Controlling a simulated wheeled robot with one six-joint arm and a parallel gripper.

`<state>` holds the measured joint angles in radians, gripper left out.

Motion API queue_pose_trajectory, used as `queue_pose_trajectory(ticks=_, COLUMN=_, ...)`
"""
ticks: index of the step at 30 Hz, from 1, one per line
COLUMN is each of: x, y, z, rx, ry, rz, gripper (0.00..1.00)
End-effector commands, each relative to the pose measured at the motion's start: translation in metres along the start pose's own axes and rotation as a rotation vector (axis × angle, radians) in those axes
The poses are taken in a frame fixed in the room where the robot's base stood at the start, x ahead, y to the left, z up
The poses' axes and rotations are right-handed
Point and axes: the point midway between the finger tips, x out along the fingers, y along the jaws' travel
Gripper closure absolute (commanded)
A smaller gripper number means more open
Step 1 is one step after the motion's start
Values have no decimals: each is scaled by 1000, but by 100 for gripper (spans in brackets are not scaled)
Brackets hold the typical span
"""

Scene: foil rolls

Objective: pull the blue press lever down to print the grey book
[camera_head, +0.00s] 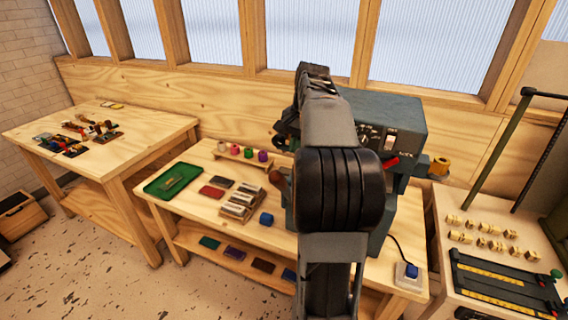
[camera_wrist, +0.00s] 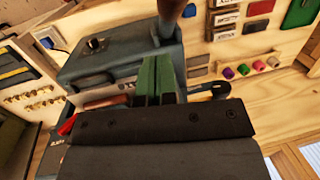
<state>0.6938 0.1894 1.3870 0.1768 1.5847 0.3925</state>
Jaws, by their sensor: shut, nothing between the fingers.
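The blue-grey press (camera_head: 385,115) stands on the wooden bench, partly hidden behind my arm; it fills the upper left of the wrist view (camera_wrist: 110,50). A brown rounded handle end (camera_head: 277,180) shows at its left side, apparently the press lever; a similar brown end is at the top edge of the wrist view (camera_wrist: 188,7). My gripper's green fingers (camera_wrist: 155,80) are together and empty, in front of the press, apart from that handle. The head view hides the gripper behind my arm. Grey books (camera_head: 241,201) seem to lie left of the press; which is the task's book, I cannot tell.
A blue button (camera_head: 411,270) sits on a white box at the bench corner. Other tables stand on both sides.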

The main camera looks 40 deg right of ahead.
Motion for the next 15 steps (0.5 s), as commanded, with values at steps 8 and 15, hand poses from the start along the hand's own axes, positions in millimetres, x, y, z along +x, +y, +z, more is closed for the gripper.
queue_pose_trajectory(ticks=8, x=33, y=-8, z=16, rx=-3, ry=0, rz=0, gripper=100)
queue_pose_trajectory(ticks=15, x=43, y=-14, z=26, rx=-3, ry=0, rz=0, gripper=100)
